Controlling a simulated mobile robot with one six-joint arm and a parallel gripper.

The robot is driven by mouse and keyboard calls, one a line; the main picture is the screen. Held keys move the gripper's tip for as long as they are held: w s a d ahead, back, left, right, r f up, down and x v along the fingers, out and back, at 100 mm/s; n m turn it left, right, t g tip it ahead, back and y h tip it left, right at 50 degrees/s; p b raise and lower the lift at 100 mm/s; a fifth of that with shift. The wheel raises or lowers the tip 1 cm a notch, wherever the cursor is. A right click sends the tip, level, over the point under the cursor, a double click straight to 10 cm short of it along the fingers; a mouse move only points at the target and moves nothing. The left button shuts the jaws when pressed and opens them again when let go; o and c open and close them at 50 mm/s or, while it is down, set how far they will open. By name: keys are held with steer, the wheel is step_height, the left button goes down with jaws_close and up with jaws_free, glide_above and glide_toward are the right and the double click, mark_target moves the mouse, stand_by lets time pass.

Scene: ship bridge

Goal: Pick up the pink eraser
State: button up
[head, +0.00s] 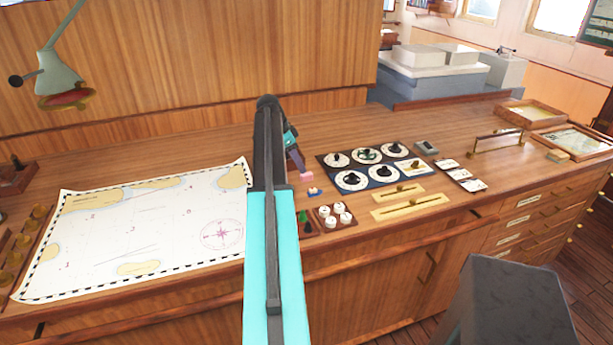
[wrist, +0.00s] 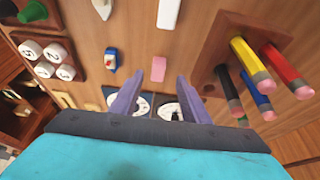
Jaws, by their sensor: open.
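The pink eraser (wrist: 159,69) lies flat on the wooden desk. In the wrist view it sits centrally, just beyond and between the tips of my gripper (wrist: 160,79). The two purple fingers are apart with nothing held between them, and the eraser looks untouched. In the head view the eraser (head: 308,176) shows just below the fingers of my gripper (head: 299,165), right of my arm. The exact height of the fingers above the desk is hard to tell.
A wooden holder (wrist: 212,50) with several pencils stands close on the right in the wrist view. A small blue-and-white boat (wrist: 110,62) lies left of the eraser. A dial panel (head: 372,166) and a chart (head: 150,225) lie on the desk.

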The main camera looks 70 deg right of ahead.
mark_target(306, 174)
steer(key=shift+f, duration=0.1)
steer(key=shift+s+d+f+p, duration=0.25)
steer(key=shift+s+f+p, duration=0.4)
steer(key=shift+p, duration=0.25)
steer(key=shift+p+x, duration=0.6)
steer(key=shift+x, duration=1.05)
steer(key=shift+w, duration=0.1)
jaws_close()
steer(key=shift+r, duration=0.1)
step_height(306, 174, up, 10)
steer(key=b, duration=0.3)
steer(key=shift+b, duration=0.35)
